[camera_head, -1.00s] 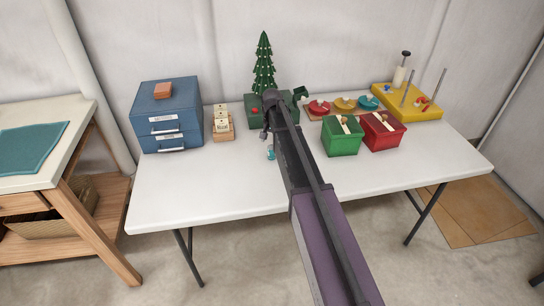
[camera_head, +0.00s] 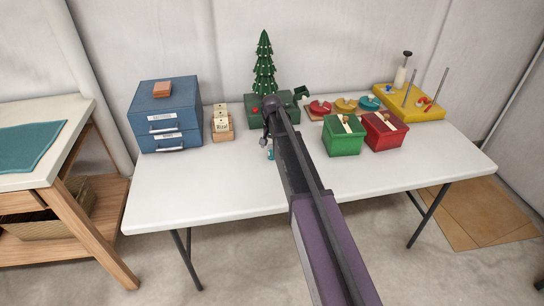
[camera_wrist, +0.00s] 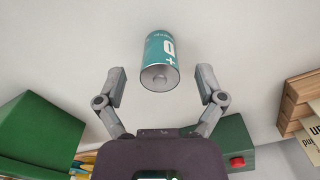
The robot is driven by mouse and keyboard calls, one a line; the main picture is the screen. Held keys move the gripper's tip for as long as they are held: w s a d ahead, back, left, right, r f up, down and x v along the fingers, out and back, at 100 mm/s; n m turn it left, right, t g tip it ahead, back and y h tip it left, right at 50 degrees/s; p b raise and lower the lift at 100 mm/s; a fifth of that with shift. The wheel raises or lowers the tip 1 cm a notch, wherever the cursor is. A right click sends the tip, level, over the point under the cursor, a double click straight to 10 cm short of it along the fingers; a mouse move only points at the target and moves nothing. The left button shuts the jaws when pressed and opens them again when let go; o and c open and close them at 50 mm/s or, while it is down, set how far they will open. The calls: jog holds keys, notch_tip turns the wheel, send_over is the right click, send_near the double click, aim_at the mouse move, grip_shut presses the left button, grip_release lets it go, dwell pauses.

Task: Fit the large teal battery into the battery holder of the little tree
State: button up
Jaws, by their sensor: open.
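The teal battery (camera_wrist: 165,52) lies in the wrist view between my spread fingers, its pale metal end with a nub towards my gripper (camera_wrist: 161,82). A clear gap shows on each side, so it is not gripped. In the head view a small teal piece of the battery (camera_head: 270,154) shows beside my arm on the white table. The little tree (camera_head: 264,64) stands on a green base (camera_head: 258,107) with a red button (camera_wrist: 237,162). A raised green part (camera_head: 301,93) is at the base's right end; the battery holder's inside is hidden.
A blue drawer cabinet (camera_head: 165,113) and a wooden card holder (camera_head: 222,127) stand left. Green (camera_head: 344,137) and red (camera_head: 385,132) boxes, coloured discs (camera_head: 345,104) and a yellow pegged board (camera_head: 415,105) stand right. The table's front (camera_head: 215,195) is clear.

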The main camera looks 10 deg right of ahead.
jog(key=shift+f+b, duration=0.9)
jog(key=shift+f, duration=0.3)
jog(key=shift+c, duration=0.2)
grip_shut()
